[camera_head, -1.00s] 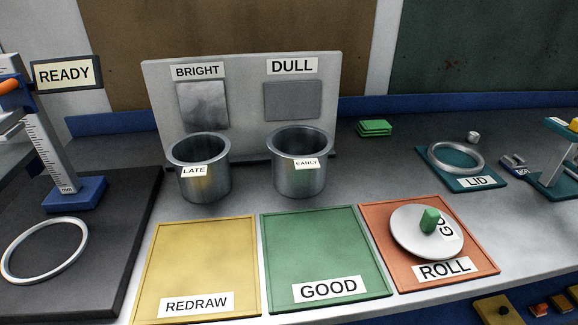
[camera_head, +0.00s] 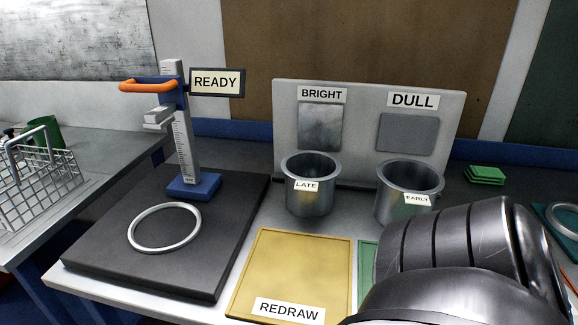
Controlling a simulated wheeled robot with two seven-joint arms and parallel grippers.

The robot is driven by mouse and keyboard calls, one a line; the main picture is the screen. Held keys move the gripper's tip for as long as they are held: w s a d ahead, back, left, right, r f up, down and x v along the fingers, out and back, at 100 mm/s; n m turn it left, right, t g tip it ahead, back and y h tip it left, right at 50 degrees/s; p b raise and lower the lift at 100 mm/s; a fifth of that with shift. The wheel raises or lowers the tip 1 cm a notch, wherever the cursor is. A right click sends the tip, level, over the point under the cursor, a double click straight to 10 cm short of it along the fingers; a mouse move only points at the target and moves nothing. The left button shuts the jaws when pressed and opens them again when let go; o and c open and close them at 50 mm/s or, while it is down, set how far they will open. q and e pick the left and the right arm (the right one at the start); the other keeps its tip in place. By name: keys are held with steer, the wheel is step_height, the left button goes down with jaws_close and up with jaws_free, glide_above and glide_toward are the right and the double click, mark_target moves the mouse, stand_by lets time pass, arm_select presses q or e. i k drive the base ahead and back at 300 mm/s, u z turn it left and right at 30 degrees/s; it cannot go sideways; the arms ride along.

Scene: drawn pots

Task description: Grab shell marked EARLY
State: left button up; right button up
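The metal shell marked EARLY (camera_head: 404,183) is an open cylinder with a flared rim. It stands upright on the table in front of the DULL sample, its label facing me. A similar shell marked LATE (camera_head: 311,190) stands upright to its left, in front of the BRIGHT sample. A dark, shiny arm of mine fills the lower right, in front of the lower part of the EARLY shell in the picture. Its gripper is out of view, and my other gripper is not in view either.
A yellow REDRAW tray (camera_head: 291,268) lies in front of the shells, and a green tray (camera_head: 366,270) is mostly hidden by my arm. A height gauge (camera_head: 186,135) with a READY sign and a pale ring (camera_head: 164,227) are on the dark plate (camera_head: 90,247). A wire basket (camera_head: 38,185) stands far left.

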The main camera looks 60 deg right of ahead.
mark_target(406, 201)
steer(key=u, duration=0.7)
steer(key=k, duration=1.15)
steer(key=z, duration=1.2)
